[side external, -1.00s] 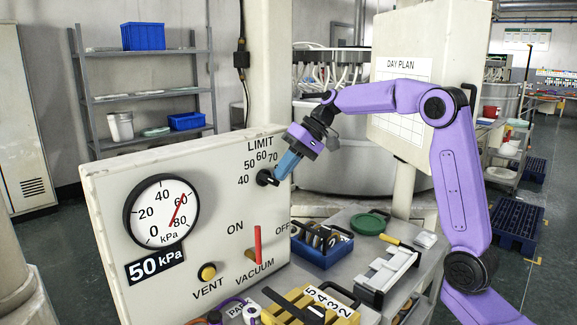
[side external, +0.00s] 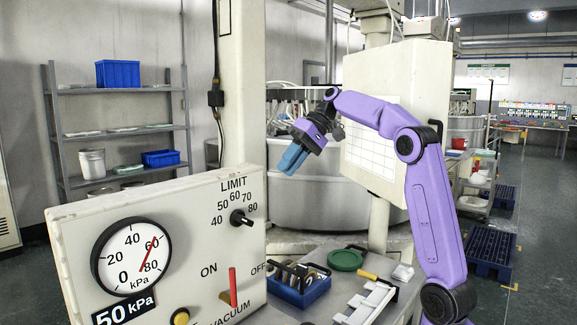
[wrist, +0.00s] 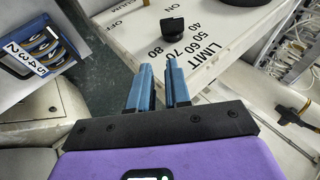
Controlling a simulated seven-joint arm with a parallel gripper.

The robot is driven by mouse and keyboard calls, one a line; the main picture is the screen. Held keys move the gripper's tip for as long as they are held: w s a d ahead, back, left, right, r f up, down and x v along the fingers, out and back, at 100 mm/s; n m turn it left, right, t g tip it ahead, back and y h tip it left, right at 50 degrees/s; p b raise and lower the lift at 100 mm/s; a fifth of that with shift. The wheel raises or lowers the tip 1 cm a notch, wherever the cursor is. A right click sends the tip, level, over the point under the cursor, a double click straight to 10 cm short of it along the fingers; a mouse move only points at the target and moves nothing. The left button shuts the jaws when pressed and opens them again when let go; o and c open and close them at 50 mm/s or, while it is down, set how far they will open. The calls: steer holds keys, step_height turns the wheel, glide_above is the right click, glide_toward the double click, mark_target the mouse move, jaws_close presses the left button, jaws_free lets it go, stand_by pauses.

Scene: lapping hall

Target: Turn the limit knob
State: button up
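The limit knob (side external: 240,217) is a small black knob on the upper right of the cream panel (side external: 190,220), under a scale marked 40 to 80. It also shows in the wrist view (wrist: 175,27), ahead of the fingers. I cannot read its setting surely. A black plate (side external: 124,306) below reads 50 kPa. My gripper (side external: 289,170) has blue fingers and is above and right of the knob, clear of it. In the wrist view my gripper (wrist: 158,68) shows a gap between its fingers, with nothing held.
A red vacuum lever (side external: 232,287) and a yellow button (side external: 180,317) stick out of the panel. Right of it, a bench bears a blue bin (side external: 300,291), a green disc (side external: 346,260) and a white tray. A white cabinet (side external: 400,110) stands behind my arm.

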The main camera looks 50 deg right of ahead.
steer(key=o, duration=0.5)
steer(key=shift+s+a+r, duration=0.15)
steer(key=shift+s+r, duration=0.15)
steer(key=o, duration=0.5)
steer(key=shift+s+a+r+t, duration=0.2)
steer(key=shift+s+a+r, duration=0.05)
steer(key=shift+s, duration=0.2)
steer(key=shift+s+a+r+t, duration=0.2)
steer(key=shift+s+a, duration=0.05)
steer(key=shift+s, duration=0.15)
steer(key=shift+c, duration=0.2)
glide_toward(242, 219)
steer(key=w+a+f, duration=0.1)
steer(key=f, duration=0.1)
steer(key=w+a+f, duration=0.1)
steer(key=w+f, duration=0.1)
steer(key=f, duration=0.1)
steer(key=w+a+f, duration=0.1)
steer(key=f, duration=0.1)
steer(key=shift+w+f, duration=0.15)
steer(key=shift+f, duration=0.15)
steer(key=shift+c, duration=0.3)
steer(key=shift+d+m, duration=0.1)
steer(key=shift+m, duration=0.2)
steer(key=c, duration=1)
